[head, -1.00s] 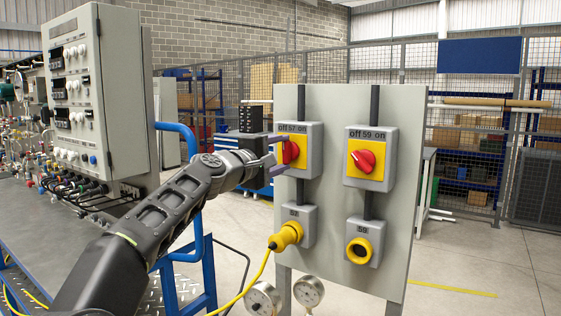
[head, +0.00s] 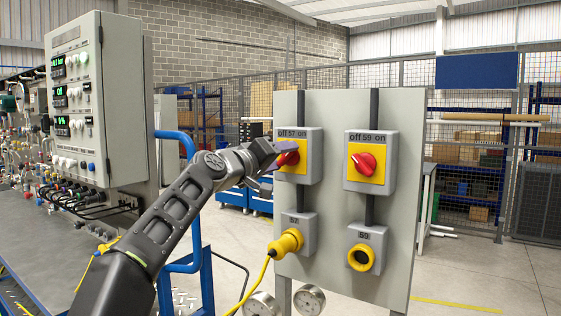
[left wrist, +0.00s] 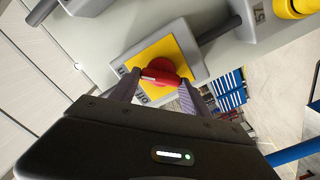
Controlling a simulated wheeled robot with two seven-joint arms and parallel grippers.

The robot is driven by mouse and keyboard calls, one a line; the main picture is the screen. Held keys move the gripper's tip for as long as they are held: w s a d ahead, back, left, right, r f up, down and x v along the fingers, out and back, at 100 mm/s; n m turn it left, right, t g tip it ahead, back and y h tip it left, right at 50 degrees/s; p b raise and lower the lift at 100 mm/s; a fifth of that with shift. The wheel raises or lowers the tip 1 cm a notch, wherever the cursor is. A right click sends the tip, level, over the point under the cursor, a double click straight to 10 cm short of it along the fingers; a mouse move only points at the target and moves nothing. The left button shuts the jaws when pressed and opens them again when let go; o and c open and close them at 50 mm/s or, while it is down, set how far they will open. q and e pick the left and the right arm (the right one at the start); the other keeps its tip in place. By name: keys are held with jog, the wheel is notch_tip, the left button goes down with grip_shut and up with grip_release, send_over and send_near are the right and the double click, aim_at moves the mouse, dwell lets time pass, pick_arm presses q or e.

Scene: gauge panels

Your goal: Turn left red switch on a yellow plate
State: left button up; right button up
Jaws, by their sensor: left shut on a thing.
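The left red switch (head: 290,155) sits on a yellow plate (head: 301,165) in a grey box labelled "off 57 on", at the panel's upper left. My left gripper (head: 272,164) reaches it from the left and is shut on the red switch, partly covering it. In the left wrist view the red switch (left wrist: 160,74) lies between my two fingers, with the yellow plate (left wrist: 182,50) behind it. A white line shows on its handle. Its exact setting is hard to tell. My right gripper is not in view.
A second red switch (head: 365,162), labelled 59, is to the right on the same grey panel (head: 405,220). A yellow plug (head: 287,243) with a cable is below the left switch. A yellow-ringed socket (head: 361,257) is below the right one. A control cabinet (head: 122,110) stands at left.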

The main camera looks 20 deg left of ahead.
pick_arm(q)
jog(key=shift+f, duration=0.15)
dwell(0.3)
jog(key=o, duration=1.4)
jog(key=s+b, duration=0.1)
jog(key=s, duration=0.1)
jog(key=s+b, duration=0.1)
jog(key=s, duration=0.2)
jog(key=s+a+b, duration=0.1)
jog(key=s, duration=0.1)
jog(key=shift+s+b, duration=0.3)
jog(key=shift+s, duration=0.1)
